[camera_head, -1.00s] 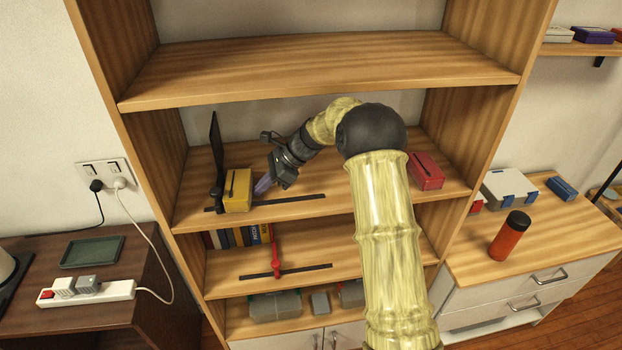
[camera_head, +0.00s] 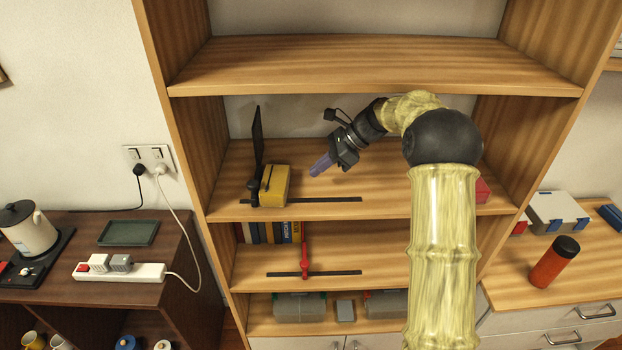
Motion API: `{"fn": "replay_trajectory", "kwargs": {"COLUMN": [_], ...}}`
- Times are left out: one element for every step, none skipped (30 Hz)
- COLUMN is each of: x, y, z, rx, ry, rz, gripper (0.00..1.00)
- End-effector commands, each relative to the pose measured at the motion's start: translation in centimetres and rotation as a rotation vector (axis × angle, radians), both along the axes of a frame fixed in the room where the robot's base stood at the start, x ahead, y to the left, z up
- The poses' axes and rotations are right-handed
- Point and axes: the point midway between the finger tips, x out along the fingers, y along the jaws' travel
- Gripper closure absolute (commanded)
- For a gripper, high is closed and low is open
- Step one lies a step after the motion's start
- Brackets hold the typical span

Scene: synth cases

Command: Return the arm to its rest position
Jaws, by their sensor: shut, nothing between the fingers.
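My gripper (camera_head: 321,164) is shut and empty, with its purple fingers pointing down and left. It is in the middle bay of the wooden shelf unit (camera_head: 380,88), above the board and to the right of a yellow box (camera_head: 274,186), apart from it. My yellow arm with its dark joint reaches in from the lower right and hides part of the shelf's right side.
A black upright panel (camera_head: 257,140) stands left of the yellow box. A red box (camera_head: 482,190) is partly hidden behind my arm. Books (camera_head: 270,232) and a red upright piece (camera_head: 305,255) are on the shelf below. An orange bottle (camera_head: 553,263) stands on the right cabinet.

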Motion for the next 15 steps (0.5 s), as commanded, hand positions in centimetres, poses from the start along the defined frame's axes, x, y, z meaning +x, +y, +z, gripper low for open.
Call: {"fn": "replay_trajectory", "kwargs": {"x": [-0.01,-0.03,-0.04,-0.04,-0.04,-0.04,-0.04,-0.04,-0.04,-0.05,-0.09,-0.19,-0.30,-0.47,-0.77], "y": [-0.21,-0.26,-0.29,-0.29,-0.28,-0.28,-0.28,-0.27,-0.28,-0.26,-0.20,-0.18,-0.16,-0.17,-0.18], "z": [0.13,0.19,0.25,0.26,0.27,0.27,0.27,0.27,0.26,0.26,0.25,0.22,0.18,0.11,0.01], "rx": [0.000,0.000,0.000,0.000,0.000,0.000,0.000,0.000,0.000,-0.001,-0.002,-0.006,-0.012,-0.020,-0.033], "ry": [0.000,0.001,0.001,0.001,0.002,0.002,0.001,0.001,0.001,0.001,0.000,-0.003,-0.008,-0.013,-0.025], "rz": [0.000,0.001,0.001,0.001,0.001,0.001,0.000,0.001,0.001,0.001,0.003,0.006,0.011,0.016,0.027], "gripper": [1.00,1.00,1.00,1.00,1.00,1.00,1.00,1.00,1.00,1.00,1.00,1.00,1.00,1.00,1.00]}}
